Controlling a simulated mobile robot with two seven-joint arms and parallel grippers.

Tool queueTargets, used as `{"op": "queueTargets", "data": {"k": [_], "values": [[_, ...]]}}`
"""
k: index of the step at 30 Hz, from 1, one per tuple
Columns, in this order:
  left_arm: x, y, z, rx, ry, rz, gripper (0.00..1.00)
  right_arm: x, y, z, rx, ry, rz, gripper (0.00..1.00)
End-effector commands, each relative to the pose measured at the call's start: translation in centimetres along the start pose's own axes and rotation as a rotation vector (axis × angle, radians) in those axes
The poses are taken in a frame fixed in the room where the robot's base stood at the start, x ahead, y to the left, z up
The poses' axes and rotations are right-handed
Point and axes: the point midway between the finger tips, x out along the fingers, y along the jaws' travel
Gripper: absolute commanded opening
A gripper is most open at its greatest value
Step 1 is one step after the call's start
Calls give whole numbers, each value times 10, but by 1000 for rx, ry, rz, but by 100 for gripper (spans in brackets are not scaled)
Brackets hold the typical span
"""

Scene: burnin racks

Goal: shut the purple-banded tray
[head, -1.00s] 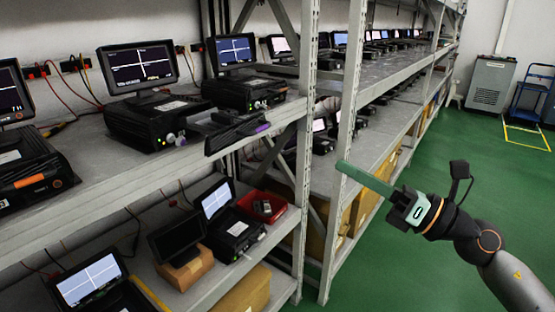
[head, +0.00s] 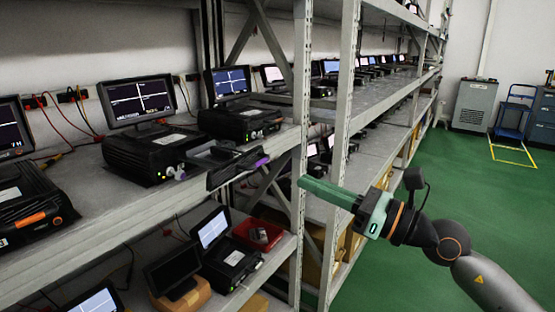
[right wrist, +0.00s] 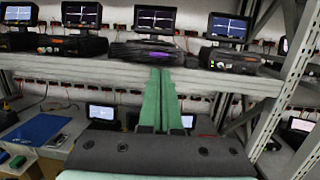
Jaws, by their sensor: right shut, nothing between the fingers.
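The purple-banded tray (head: 230,168) is slid out of a black unit on the upper shelf and juts past the shelf's front edge. Its purple band (head: 262,162) is at the right end of its front. In the right wrist view the tray (right wrist: 143,54) is dark and seen front-on, straight ahead. My right gripper (head: 303,184) is shut and empty, its green fingers pointing left toward the tray, with a gap between in the head view. In the right wrist view the fingertips (right wrist: 160,70) appear just below the tray's front. My left gripper is not in view.
Units with screens stand along the upper shelf (head: 60,225), one with an orange-banded front (head: 30,219). A grey rack upright (head: 301,120) stands right of the tray. The lower shelf holds more units and a red bin (head: 258,236).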

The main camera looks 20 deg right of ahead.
Motion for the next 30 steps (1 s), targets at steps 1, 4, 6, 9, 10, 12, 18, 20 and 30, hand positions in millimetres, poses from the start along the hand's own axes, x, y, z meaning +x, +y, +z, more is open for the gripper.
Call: {"op": "queueTargets", "data": {"k": [1, 4, 6, 9, 10, 12, 18, 20, 30], "values": [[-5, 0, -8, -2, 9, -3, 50, 9, 1, 6, -1, -4, 3, 0], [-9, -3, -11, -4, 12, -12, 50, 27, 0, 6, 2, -6, 2, 0], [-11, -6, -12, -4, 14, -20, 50, 38, 2, 6, 0, -4, 4, 0], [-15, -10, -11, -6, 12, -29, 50, 53, 1, 4, 1, -3, 2, 0], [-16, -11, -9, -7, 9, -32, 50, 57, 1, 4, 1, -2, 3, 0], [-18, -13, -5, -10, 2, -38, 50, 64, 1, 3, 0, -2, 2, 0], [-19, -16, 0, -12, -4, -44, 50, 74, 1, 0, -2, 0, 1, 0], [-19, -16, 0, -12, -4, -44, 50, 74, 1, 0, -1, 1, 1, 0], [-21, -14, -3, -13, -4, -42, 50, 79, 0, 0, 3, -1, 0, 0]]}}
